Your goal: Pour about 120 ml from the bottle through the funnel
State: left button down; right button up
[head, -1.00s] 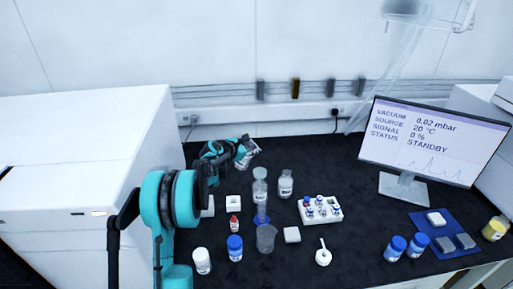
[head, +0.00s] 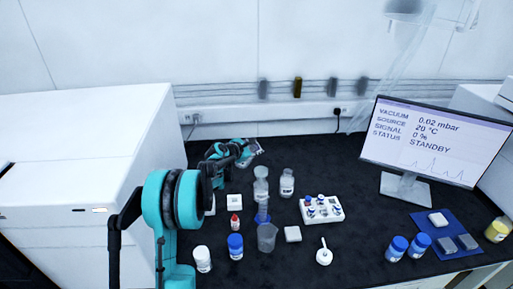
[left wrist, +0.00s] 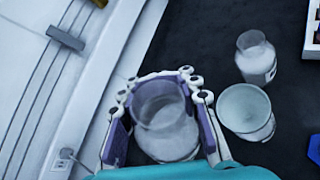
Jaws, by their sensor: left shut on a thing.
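My left gripper (left wrist: 160,112) is shut around a clear glass bottle (left wrist: 167,125) with a wide mouth; its fingers lie on both sides of it. A clear beaker (head: 267,238) stands in front of the column. The level in the held bottle is hard to tell. My right gripper is not in view.
A second clear bottle (head: 287,184) stands close to the funnel's right. A white vial rack (head: 322,210) is farther right. White (head: 202,260), blue-capped (head: 235,247) and red-capped (head: 234,228) containers stand in front. The monitor (head: 435,145) is at right.

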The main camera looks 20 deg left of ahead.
pick_arm(q)
jog(key=shift+d+r+m+y, duration=0.15)
jog(key=shift+d+m+y, duration=0.05)
jog(key=shift+m+y, duration=0.1)
jog(key=shift+a+m, duration=0.1)
jog(key=shift+m, duration=0.2)
dwell(0.3)
jog(key=shift+m+t+y+b, duration=0.3)
jog(key=shift+m+y+b, duration=0.1)
jog(key=shift+f, duration=0.2)
jog(key=shift+f+m+y+b, duration=0.4)
jog(key=shift+f+b, duration=0.15)
jog(key=shift+b, duration=0.1)
